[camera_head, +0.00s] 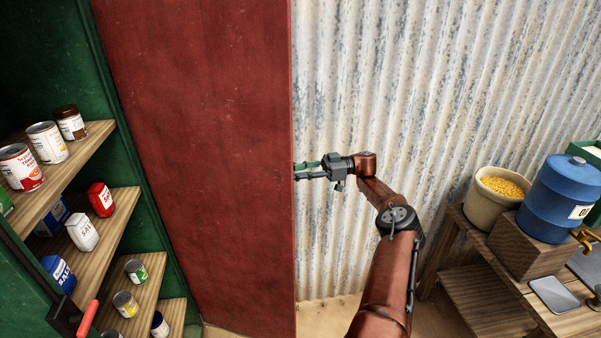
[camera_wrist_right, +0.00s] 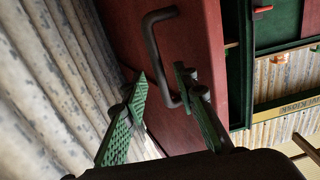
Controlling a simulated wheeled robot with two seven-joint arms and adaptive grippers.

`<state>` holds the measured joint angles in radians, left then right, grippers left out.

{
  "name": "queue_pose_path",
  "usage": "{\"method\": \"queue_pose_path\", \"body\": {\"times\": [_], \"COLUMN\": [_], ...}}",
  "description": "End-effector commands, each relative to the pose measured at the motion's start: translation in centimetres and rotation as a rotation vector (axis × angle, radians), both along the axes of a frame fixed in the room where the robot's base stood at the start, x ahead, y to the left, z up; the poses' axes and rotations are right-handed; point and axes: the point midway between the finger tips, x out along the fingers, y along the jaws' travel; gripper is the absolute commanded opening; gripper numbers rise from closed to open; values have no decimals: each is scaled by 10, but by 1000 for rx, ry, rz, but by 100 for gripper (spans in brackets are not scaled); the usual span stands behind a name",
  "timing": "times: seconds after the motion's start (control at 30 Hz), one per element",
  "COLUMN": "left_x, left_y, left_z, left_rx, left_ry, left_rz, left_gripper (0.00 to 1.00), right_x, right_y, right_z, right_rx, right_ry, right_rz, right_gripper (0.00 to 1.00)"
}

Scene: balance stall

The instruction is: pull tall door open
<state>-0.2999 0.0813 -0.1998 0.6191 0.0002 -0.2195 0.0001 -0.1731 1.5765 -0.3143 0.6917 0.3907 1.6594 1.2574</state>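The tall red door (camera_head: 205,150) stands swung out beside the green cabinet in the head view, and the shelves to its left are exposed. Its dark bar handle (camera_wrist_right: 152,45) shows in the right wrist view on the red face; the head view hides it behind the door. My right gripper (camera_head: 308,171) is at the door's right edge, its fingertips partly hidden there. In the wrist view its green-padded fingers (camera_wrist_right: 164,88) are apart, with the handle's near end close to one fingertip. Contact is unclear. My left gripper is out of view.
Cans (camera_head: 46,142) and salt boxes (camera_head: 82,232) stand on the cabinet's wooden shelves (camera_head: 85,150). A red grip (camera_head: 87,318) juts out at lower left. At right, a bench holds a bucket of yellow grain (camera_head: 490,208) and a blue drum (camera_head: 556,200). Corrugated wall (camera_head: 400,80) stands behind.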

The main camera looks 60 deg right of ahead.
Motion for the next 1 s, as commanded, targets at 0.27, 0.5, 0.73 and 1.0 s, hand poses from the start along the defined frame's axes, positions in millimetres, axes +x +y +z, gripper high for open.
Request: {"method": "queue_pose_path", "body": {"times": [0.27, 0.5, 0.73, 1.0], "left_x": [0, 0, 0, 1], "left_y": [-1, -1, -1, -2], "left_z": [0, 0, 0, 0], "left_rx": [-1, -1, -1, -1], "left_ry": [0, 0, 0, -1], "left_rz": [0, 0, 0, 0], "left_gripper": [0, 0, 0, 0], "right_x": [-23, -31, -33, -32], "right_y": [-20, -25, -25, -25], "right_z": [1, 0, 0, 0], "right_rx": [-1, -1, 0, 0], "right_ry": [-5, 1, 1, 1], "right_rz": [-3, 0, 1, 1], "right_gripper": [27, 27, 27, 27]}}
